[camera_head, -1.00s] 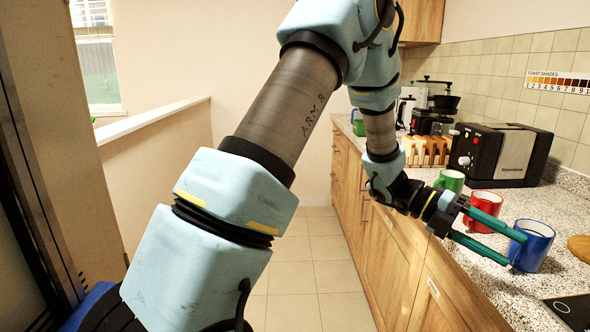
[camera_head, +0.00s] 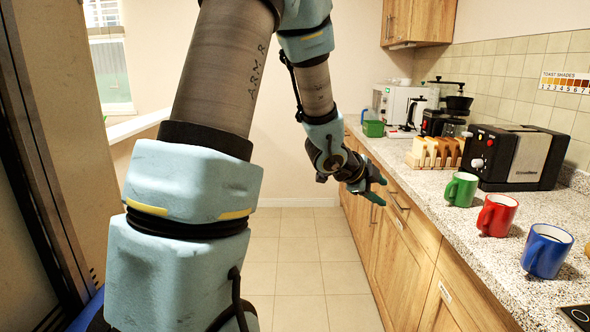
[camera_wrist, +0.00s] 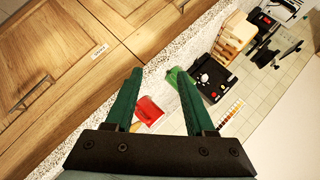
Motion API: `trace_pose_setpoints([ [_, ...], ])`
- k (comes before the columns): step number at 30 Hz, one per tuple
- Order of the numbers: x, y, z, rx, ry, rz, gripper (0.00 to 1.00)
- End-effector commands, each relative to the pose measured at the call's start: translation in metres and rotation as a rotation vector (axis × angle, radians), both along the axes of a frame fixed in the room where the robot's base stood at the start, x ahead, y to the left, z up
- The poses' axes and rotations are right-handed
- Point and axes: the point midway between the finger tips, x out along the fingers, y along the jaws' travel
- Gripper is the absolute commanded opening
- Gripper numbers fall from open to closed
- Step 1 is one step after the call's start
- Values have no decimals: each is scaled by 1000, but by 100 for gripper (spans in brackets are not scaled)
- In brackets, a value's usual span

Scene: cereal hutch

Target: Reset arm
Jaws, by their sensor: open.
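My gripper (camera_head: 376,189) is in the head view, in front of the wooden cabinet fronts and left of the worktop edge. It also shows in the wrist view (camera_wrist: 160,100), where its two green fingers are spread apart with nothing held between them. The worktop lies beyond the fingers, clear of them. My arm runs from the lower left of the head view up past the top edge and down again to the gripper.
A green mug (camera_head: 460,190), a red mug (camera_head: 496,216) and a blue mug (camera_head: 546,252) stand on the speckled worktop (camera_head: 425,180). Behind them are a toaster (camera_head: 513,157) and a rack of toast (camera_head: 436,153). The tiled floor (camera_head: 303,262) is clear.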

Motion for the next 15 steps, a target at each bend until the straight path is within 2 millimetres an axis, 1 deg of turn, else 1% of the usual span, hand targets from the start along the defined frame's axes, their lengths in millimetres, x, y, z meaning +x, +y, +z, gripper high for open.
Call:
trace_pose_setpoints([
  [1,8,37,-1,10,68,166,55],
  [2,11,58,-4,12,116,272,55],
  [3,11,87,-7,12,183,411,55],
  [5,4,130,-13,6,289,623,55],
  [6,-5,158,-18,-3,363,766,55],
  [8,-25,195,-24,-23,477,973,55],
  [9,-41,216,-28,-38,554,1103,55],
  [11,-68,240,-33,-65,665,1283,55],
  [12,-85,252,-36,-83,734,1390,55],
  [15,-123,269,-40,-122,879,1595,55],
])
